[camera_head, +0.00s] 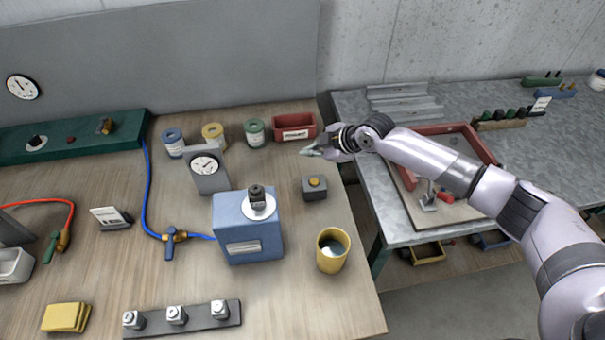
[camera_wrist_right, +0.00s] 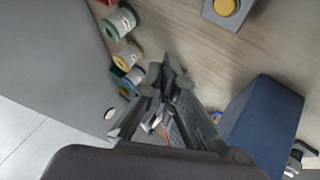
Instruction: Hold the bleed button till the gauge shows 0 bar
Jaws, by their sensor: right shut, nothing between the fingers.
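A small dark grey box (camera_head: 314,195) with a round yellow-orange button (camera_head: 314,182) stands on the wooden bench; the button also shows at the top of the right wrist view (camera_wrist_right: 227,7). A round white gauge (camera_head: 205,165) sits on a grey stand left of it. Its needle is too small to read. My right gripper (camera_head: 304,151) is shut and empty, near the red bin behind the button box and apart from the button. It also shows in the right wrist view (camera_wrist_right: 164,72). My left gripper is not in view.
A blue box (camera_head: 247,232) with a black-topped fitting and a yellow cup (camera_head: 332,250) stand in front of the button box. Several cans and a red bin (camera_head: 294,127) line the bench's back. A metal table (camera_head: 345,103) is at right.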

